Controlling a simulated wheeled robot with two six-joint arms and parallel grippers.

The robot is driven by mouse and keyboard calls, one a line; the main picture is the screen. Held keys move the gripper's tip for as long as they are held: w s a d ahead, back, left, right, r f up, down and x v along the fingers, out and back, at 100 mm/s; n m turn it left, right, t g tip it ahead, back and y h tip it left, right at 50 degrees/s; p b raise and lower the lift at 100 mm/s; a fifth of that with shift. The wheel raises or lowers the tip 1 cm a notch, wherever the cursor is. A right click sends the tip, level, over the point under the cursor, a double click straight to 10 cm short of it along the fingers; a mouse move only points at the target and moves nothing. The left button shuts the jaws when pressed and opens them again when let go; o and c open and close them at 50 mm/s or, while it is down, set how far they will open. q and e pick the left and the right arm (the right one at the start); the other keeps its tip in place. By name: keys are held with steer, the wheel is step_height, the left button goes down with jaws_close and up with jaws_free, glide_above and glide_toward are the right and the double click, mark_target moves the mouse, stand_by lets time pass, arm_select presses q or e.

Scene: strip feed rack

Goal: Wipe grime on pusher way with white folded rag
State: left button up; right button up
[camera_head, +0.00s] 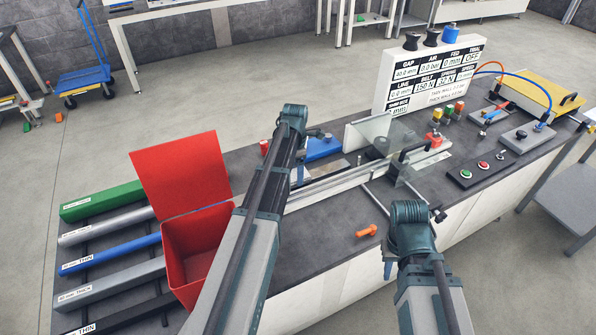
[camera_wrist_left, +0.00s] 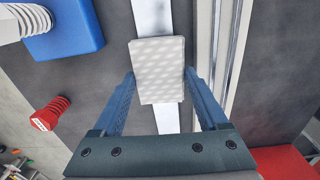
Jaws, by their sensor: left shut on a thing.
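The white folded rag (camera_wrist_left: 158,62) is between the blue fingers of my left gripper (camera_wrist_left: 160,78) in the left wrist view. The gripper is shut on it. The rag lies over a bright, narrow metal strip (camera_wrist_left: 152,16), which looks like the pusher way; I cannot tell whether it touches. The strip shows again below the rag, and no grime is clear on its visible parts. In the head view my left gripper (camera_head: 299,178) points down beside the long rail, and its arm hides the rag. My right gripper (camera_head: 388,266) hangs near the bench's front edge, its fingers barely visible.
A blue block (camera_wrist_left: 68,28) with a spring and a red knob (camera_wrist_left: 48,114) stand left of the strip; a raised rail (camera_wrist_left: 228,60) runs along its right. A red bin (camera_head: 200,240), an orange piece (camera_head: 367,231) and a clear guard (camera_head: 400,150) are on the bench.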

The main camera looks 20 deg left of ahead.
arm_select(q)
steer(key=shift+s+a+f, duration=0.1)
steer(key=shift+s+a, duration=0.65)
steer(key=shift+s, duration=0.2)
steer(key=shift+s+a, duration=0.7)
steer(key=shift+s, duration=0.2)
steer(key=shift+s+a, duration=1.5)
steer(key=shift+s, duration=0.05)
steer(key=shift+w, duration=0.1)
step_height(320, 180, up, 5)
steer(key=p, duration=0.5)
